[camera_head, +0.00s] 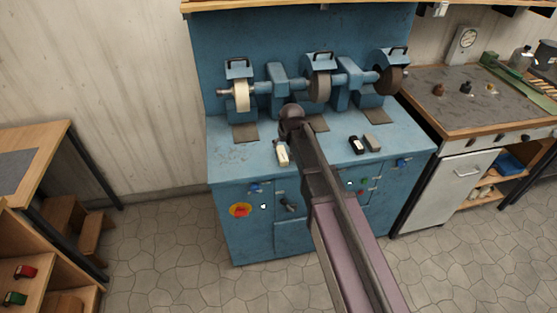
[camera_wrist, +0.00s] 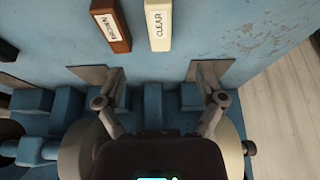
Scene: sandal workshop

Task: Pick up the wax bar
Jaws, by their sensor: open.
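Two wax-like bars lie on the blue bench top. A cream bar (camera_wrist: 158,25) is labelled "CLEAR", and a brown bar (camera_wrist: 111,24) with a white label lies just left of it in the wrist view. The head view also shows the cream bar (camera_head: 282,154); my arm seems to hide the brown one there. Which bar is the wax bar is not told by the pictures. My gripper (camera_wrist: 160,101) is open and empty, its two fingers spread wide. Both bars are apart from the fingers, beyond them towards the top of the wrist view.
The blue machine bench (camera_head: 235,160) carries several grinding wheels along its back, near my gripper. A black bar (camera_head: 356,145) and a grey bar (camera_head: 372,143) lie right of my arm. A worktable (camera_head: 425,95) adjoins at the right. The bench top's left part is clear.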

